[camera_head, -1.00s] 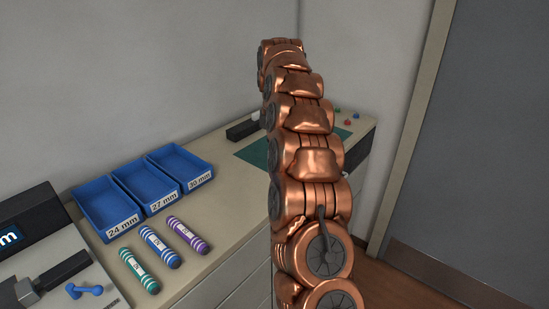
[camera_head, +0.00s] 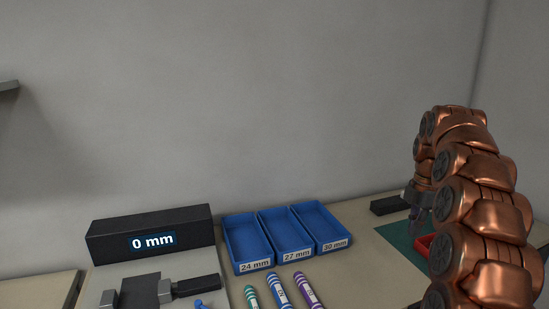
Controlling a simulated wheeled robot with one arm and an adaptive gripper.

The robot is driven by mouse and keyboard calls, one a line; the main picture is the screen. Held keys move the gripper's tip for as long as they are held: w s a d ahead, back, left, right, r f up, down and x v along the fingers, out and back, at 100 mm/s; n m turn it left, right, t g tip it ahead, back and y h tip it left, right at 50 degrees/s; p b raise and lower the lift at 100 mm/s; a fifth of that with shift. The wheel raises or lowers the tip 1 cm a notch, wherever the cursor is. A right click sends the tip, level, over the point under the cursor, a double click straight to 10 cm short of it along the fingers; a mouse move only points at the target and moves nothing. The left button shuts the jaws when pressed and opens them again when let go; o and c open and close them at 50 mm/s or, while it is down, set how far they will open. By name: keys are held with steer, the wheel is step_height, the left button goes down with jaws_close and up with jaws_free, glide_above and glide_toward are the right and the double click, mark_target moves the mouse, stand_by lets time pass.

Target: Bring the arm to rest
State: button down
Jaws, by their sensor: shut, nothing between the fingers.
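My copper-coloured arm (camera_head: 482,210) rises at the right of the head view and bends over at the top. My gripper (camera_head: 416,226) hangs from its far end, pointing down over the green mat (camera_head: 398,238). It is shut and empty, small in the picture and partly hidden behind my arm links.
Three blue trays, 24 mm (camera_head: 246,243), 27 mm (camera_head: 286,233) and 30 mm (camera_head: 319,227), stand left of the arm. Green (camera_head: 251,297), blue (camera_head: 278,291) and purple (camera_head: 307,291) cartridges lie before them. A black display (camera_head: 150,236) reads 0 mm. A red object (camera_head: 425,243) lies by the mat.

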steer(key=s+a+m, duration=0.8)
steer(key=s+a, duration=0.7)
steer(key=s, duration=0.1)
steer(key=s+a+f+m, duration=0.1)
steer(key=s+m, duration=0.3)
steer(key=s, duration=0.4)
steer(key=s+a+f+m+g, duration=0.1)
steer(key=s+a+f+m, duration=0.1)
steer(key=s, duration=0.6)
steer(key=s+a+f+m, duration=0.2)
steer(key=s+f+m, duration=0.3)
steer(key=s, duration=0.3)
steer(key=shift+s+m+g+p, duration=0.15)
steer(key=shift+m+g+p, duration=0.15)
steer(key=shift+g, duration=0.1)
